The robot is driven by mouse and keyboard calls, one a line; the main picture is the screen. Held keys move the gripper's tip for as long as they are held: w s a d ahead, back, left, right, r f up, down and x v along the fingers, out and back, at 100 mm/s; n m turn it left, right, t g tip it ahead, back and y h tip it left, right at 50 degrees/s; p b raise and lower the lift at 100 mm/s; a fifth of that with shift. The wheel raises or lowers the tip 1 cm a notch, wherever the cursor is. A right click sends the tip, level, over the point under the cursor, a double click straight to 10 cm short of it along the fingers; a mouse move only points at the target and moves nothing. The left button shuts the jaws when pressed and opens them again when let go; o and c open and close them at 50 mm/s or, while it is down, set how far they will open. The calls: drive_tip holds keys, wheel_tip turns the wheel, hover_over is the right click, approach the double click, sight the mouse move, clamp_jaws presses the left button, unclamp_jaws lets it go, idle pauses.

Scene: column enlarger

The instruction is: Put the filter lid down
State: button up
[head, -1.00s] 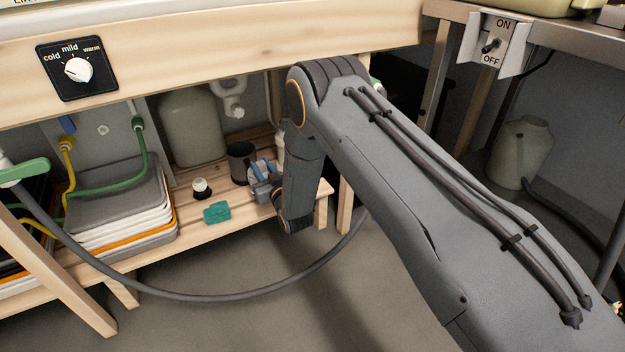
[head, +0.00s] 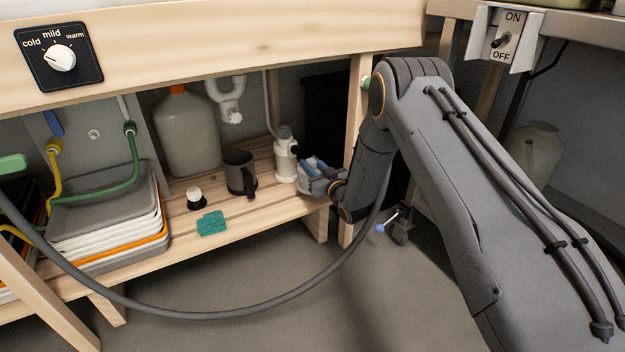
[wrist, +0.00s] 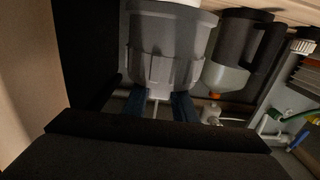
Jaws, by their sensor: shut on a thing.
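My gripper (head: 316,170) is at the right end of the low wooden shelf, just right of the white filter-like canister (head: 286,158). Its dark blue fingers show at the lower middle of the wrist view (wrist: 157,106). They are shut on a grey ribbed piece (wrist: 165,62), which looks like the filter lid. It fills the upper middle of that view, with something white beyond its top edge. In the head view the lid is hard to separate from the gripper. I cannot tell whether it touches the shelf.
The slatted shelf (head: 255,207) holds a dark jug (head: 240,172), a large bottle (head: 187,135), a small white-capped bottle (head: 195,197), a teal sponge (head: 211,223) and stacked trays (head: 105,215). A wooden leg (head: 358,110) stands close to my arm. A grey hose (head: 200,315) loops in front.

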wheel_tip(320, 180, down, 4)
drive_tip(key=shift+f+b, duration=0.25)
drive_tip(key=shift+b, duration=0.9)
drive_tip(key=shift+w+d+f+b, duration=0.15)
drive_tip(key=shift+d+f+b, duration=0.05)
drive_tip(key=shift+b, duration=0.2)
drive_tip(key=shift+f, duration=0.1)
drive_tip(key=o, duration=1)
drive_tip(key=shift+o, duration=0.2)
